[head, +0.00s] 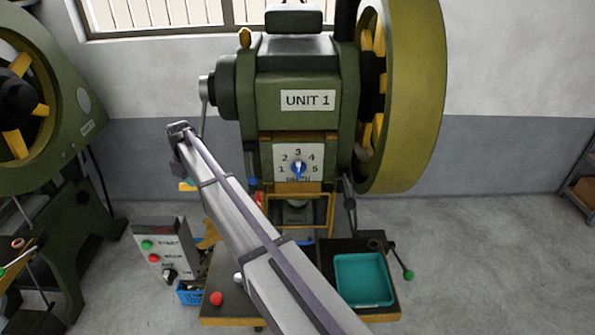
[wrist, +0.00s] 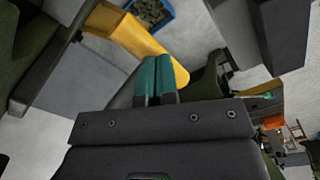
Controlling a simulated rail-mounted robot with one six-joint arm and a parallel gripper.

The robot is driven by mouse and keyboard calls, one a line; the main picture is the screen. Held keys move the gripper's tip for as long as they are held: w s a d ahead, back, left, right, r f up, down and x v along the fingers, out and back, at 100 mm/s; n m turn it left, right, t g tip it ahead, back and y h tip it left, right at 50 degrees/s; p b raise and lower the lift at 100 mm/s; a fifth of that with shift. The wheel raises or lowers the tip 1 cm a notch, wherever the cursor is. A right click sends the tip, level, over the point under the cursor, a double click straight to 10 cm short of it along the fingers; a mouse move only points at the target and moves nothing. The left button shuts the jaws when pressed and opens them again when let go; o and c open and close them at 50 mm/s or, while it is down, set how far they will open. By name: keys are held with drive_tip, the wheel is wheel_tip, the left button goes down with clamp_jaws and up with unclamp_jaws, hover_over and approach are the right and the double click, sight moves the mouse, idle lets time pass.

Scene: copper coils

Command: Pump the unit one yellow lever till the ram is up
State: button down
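The green press marked UNIT 1 (head: 308,100) stands in the middle of the head view. Its yellow lever (wrist: 150,45) slants across the wrist view, its rounded end by my fingertips. In the head view a small yellow piece (head: 184,187), apparently the lever's end, shows beside my forearm. My gripper (wrist: 157,62) has its teal fingers side by side with no clear gap; their tips overlap the lever in the picture. Contact cannot be told. The ram area (head: 297,207) sits below the dial behind a yellow guard frame, partly hidden by my arm.
A control box (head: 163,245) with green and red buttons stands left of the press table. A blue bin (wrist: 150,12) lies beyond the lever. A teal tray (head: 363,280) sits on the table's right. Another green press (head: 62,110) stands at left.

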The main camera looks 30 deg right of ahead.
drive_tip(key=shift+f, duration=0.2)
drive_tip(key=shift+w+d+f+b, duration=0.3)
drive_tip(key=shift+w+f+b, duration=0.15)
drive_tip(key=shift+f+b, duration=0.35)
drive_tip(key=shift+w+d+f+b, duration=0.3)
drive_tip(key=shift+w+f+b, duration=0.15)
drive_tip(key=shift+f+b, duration=0.3)
drive_tip(key=shift+w+d+f+b, duration=0.3)
drive_tip(key=shift+w+f+b, duration=0.15)
drive_tip(key=shift+f+b, duration=0.35)
